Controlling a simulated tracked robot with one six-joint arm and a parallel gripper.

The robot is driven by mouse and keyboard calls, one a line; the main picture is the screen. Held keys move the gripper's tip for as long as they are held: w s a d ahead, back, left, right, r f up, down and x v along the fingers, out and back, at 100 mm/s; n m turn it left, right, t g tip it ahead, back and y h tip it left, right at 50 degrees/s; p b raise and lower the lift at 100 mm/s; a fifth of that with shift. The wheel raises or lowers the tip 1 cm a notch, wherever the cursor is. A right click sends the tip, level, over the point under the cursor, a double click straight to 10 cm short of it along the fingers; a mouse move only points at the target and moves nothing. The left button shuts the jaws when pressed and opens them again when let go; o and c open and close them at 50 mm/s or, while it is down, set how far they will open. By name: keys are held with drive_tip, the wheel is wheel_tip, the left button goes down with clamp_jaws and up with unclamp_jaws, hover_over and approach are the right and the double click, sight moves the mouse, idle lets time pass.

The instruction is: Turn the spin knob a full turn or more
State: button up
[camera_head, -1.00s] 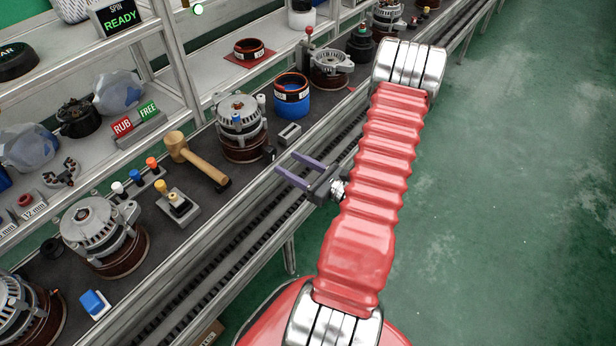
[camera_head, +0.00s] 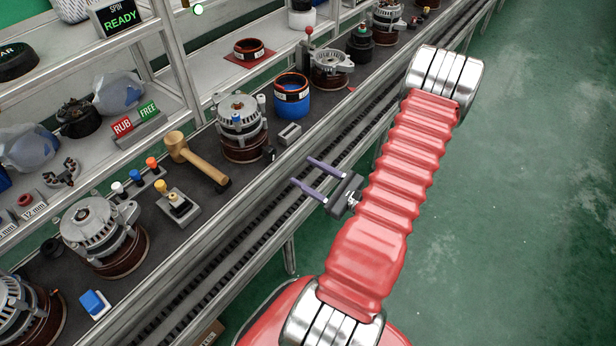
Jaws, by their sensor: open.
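My gripper (camera_head: 303,171) is open and empty. Its two purple fingers point left toward the bench, over the rail along its front edge. An alternator (camera_head: 240,125) with copper windings stands on the bench to the left of the fingers. A small black knob-like part (camera_head: 268,153) sits low at its right side, apart from my gripper. I cannot tell for certain whether this is the spin knob.
A mallet (camera_head: 190,158), a yellow-topped switch block (camera_head: 178,206) and a grey block (camera_head: 289,134) lie on the bench. Another alternator (camera_head: 97,230) stands at the lower left. A blue cup-like part (camera_head: 291,100) stands behind. Green floor (camera_head: 530,200) to the right is clear.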

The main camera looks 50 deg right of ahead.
drive_tip(key=n, duration=0.1)
drive_tip(key=n+h, duration=0.1)
drive_tip(key=n, duration=0.1)
drive_tip(key=shift+s+a+f, duration=0.15)
drive_tip(key=shift+a+f, duration=0.05)
drive_tip(key=shift+a, duration=0.15)
idle(0.3)
drive_tip(key=w+a+r+n+g+y, duration=0.2)
drive_tip(key=w+a+r+n+y, duration=0.4)
drive_tip(key=a, duration=0.3)
drive_tip(key=s+a+r+n+g+y, duration=0.25)
drive_tip(key=a+n+g, duration=0.35)
drive_tip(key=a, duration=0.3)
drive_tip(key=s+a+r+n+g+y, duration=0.1)
drive_tip(key=a+r+n+g+y, duration=0.25)
drive_tip(key=a+n+g, duration=0.45)
drive_tip(key=s+a+r+n+t+h, duration=0.1)
drive_tip(key=s+a+r+n+h, duration=0.1)
drive_tip(key=r+n+h, duration=0.3)
drive_tip(key=s+a+r+n+t+h, duration=0.2)
drive_tip(key=s+a+r+n+h, duration=0.1)
drive_tip(key=r+h, duration=0.4)
drive_tip(key=shift+a+r+n, duration=0.3)
drive_tip(key=shift+r+n, duration=0.3)
drive_tip(key=shift+n, duration=0.3)
